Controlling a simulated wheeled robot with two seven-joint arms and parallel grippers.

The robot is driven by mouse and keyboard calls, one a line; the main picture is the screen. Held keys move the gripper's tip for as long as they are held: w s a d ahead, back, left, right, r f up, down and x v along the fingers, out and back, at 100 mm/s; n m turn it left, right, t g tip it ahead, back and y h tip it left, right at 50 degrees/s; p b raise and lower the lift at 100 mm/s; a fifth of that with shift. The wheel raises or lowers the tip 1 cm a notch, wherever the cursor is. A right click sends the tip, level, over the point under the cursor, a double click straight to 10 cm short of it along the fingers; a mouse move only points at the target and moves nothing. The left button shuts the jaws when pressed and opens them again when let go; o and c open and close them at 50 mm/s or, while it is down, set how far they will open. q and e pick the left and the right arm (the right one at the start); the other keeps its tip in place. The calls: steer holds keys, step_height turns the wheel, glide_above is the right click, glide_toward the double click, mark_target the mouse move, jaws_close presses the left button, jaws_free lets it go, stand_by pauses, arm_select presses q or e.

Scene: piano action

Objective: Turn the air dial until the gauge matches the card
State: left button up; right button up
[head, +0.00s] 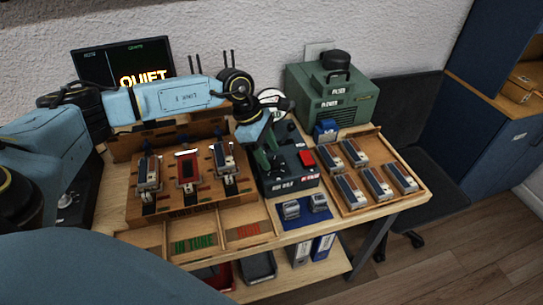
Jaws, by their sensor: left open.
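A dark control box (294,184) with a red switch (306,158) stands near the middle of the bench. A round white gauge face (272,97) shows behind my left wrist; its needle is too small to read. My left gripper (271,164) points down over the left part of the control box, open, with nothing visible between its fingers. The gripper and wrist hide much of the box top, and I cannot make out the dial or whether the fingers touch it. I cannot pick out the card for certain. My right gripper is out of view.
A green machine (333,98) stands at the back. A wooden tray (412,169) with several blocks lies to the right. A wooden rack (205,206) with three key-like units is to the left. A dark screen (100,66) reads QUIET. A blue mat (290,224) lies at the front.

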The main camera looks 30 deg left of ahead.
mark_target(274, 164)
arm_select(q)
steer(key=shift+w+d+f, duration=0.15)
steer(key=shift+d+f, duration=0.1)
steer(key=shift+f, duration=0.35)
steer(key=shift+d+f, duration=0.1)
steer(key=shift+f, duration=0.2)
steer(key=shift+w+f, duration=0.1)
steer(key=shift+f, duration=0.1)
steer(key=shift+d, duration=0.1)
steer(key=shift+c, duration=0.6)
steer(key=c, duration=0.7)
steer(key=shift+c, duration=0.6)
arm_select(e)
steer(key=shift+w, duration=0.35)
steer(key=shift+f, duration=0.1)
